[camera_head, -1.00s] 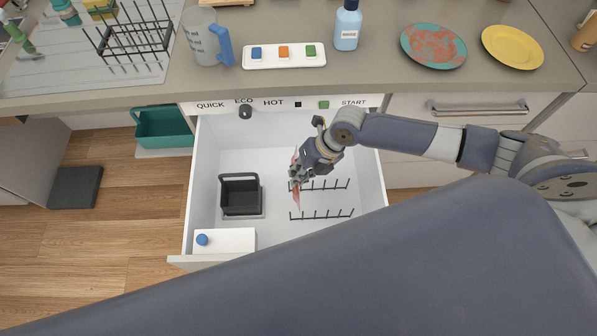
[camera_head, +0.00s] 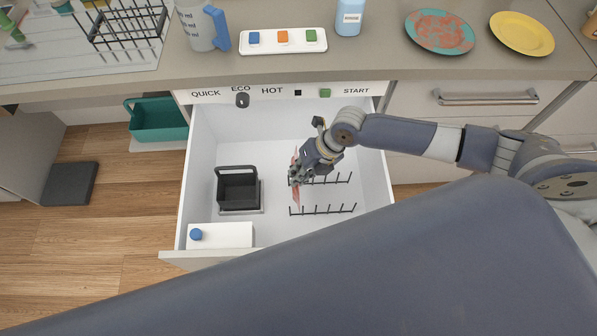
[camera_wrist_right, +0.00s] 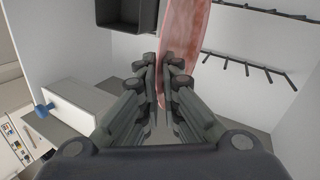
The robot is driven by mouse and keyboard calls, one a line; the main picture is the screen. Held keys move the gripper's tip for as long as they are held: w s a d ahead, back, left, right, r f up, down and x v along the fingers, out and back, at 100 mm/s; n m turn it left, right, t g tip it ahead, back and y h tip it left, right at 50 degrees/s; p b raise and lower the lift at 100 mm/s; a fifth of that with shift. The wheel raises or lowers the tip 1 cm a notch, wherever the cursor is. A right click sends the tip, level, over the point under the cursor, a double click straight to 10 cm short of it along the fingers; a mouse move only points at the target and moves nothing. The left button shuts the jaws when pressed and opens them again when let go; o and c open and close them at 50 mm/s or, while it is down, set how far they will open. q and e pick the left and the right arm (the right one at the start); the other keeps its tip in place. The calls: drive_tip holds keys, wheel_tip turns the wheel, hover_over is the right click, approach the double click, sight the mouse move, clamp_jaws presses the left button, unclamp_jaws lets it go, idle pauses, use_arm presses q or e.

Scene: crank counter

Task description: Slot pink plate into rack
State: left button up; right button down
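The pink plate (camera_head: 296,190) stands on edge in the head view, at the left ends of the rack's two black pronged rows (camera_head: 323,211) in the open drawer. In the right wrist view the plate (camera_wrist_right: 183,45) is a reddish-pink upright strip between my fingers. My right gripper (camera_head: 298,176) is shut on the plate; its fingers (camera_wrist_right: 164,95) close around the near edge. The rack's prongs (camera_wrist_right: 247,62) show to the right in the wrist view. Whether the plate sits between prongs or touches the drawer floor I cannot tell. My left gripper is not in view.
The white drawer (camera_head: 190,190) holds a black basket (camera_head: 238,190) at left and a white box with a blue cap (camera_head: 222,236) at the front left. The counter above bears a teal-and-red plate (camera_head: 440,32), a yellow plate (camera_head: 522,34) and a button panel (camera_head: 268,48).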

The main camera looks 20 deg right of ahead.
wheel_tip(320, 180, down, 6)
drive_tip(key=b, duration=0.4)
drive_tip(key=shift+f+b, duration=0.15)
drive_tip(key=shift+b, duration=0.25)
drive_tip(key=shift+f, duration=0.2)
drive_tip(key=shift+f+b, duration=0.55)
drive_tip(key=shift+b, duration=0.1)
drive_tip(key=c, duration=1.7)
unclamp_jaws()
drive_tip(key=shift+r, duration=0.15)
